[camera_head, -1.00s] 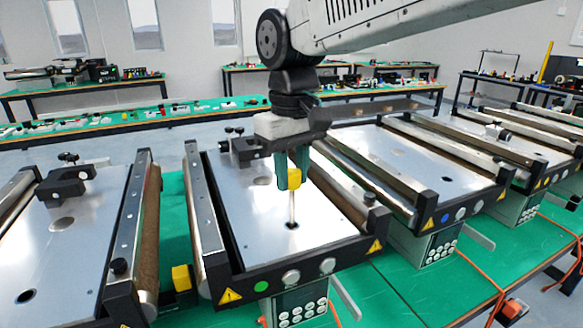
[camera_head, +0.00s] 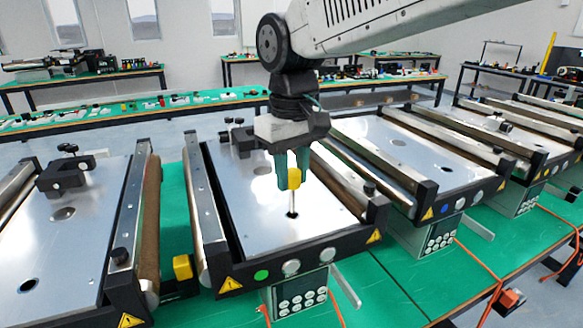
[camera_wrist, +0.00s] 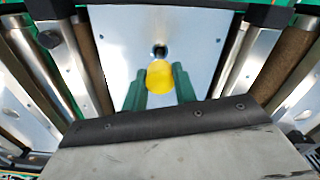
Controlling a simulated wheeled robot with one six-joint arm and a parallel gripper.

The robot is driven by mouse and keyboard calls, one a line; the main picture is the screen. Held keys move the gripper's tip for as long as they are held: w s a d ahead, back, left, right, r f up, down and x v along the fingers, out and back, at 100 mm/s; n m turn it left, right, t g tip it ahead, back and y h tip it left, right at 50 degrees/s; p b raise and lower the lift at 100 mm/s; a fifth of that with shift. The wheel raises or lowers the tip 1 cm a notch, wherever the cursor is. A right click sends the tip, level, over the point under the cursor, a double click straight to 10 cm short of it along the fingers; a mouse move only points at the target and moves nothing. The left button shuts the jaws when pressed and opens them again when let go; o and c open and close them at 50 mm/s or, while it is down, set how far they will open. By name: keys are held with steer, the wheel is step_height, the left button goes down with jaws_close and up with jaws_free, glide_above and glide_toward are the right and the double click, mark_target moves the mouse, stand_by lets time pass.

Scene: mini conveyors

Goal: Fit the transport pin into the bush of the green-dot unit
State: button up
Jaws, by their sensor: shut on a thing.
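The transport pin (camera_head: 293,188) has a yellow head and a thin pale metal shaft. My gripper (camera_head: 293,178), with green fingers, is shut on its yellow head and holds it upright above the plate of the green-dot unit (camera_head: 260,275). The lower end of the shaft is at the dark bush (camera_head: 291,215) in the plate; I cannot tell whether it is inside or just over it. In the wrist view the yellow head (camera_wrist: 160,76) is between the green fingers (camera_wrist: 158,90), and the bush (camera_wrist: 160,51) shows just beyond it. The head hides most of the shaft there.
A blue-dot unit (camera_head: 446,209) stands to the right and another unit (camera_head: 55,235) to the left, with a dark clamp (camera_head: 65,175) on its plate. A yellow block (camera_head: 182,268) sits between the left units. Raised side rails flank each plate.

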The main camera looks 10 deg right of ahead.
steer(key=shift+f, duration=1.2)
stand_by(0.3)
steer(key=o, duration=1.7)
steer(key=shift+c, duration=0.2)
steer(key=shift+r, duration=0.15)
steer(key=shift+r, duration=3.35)
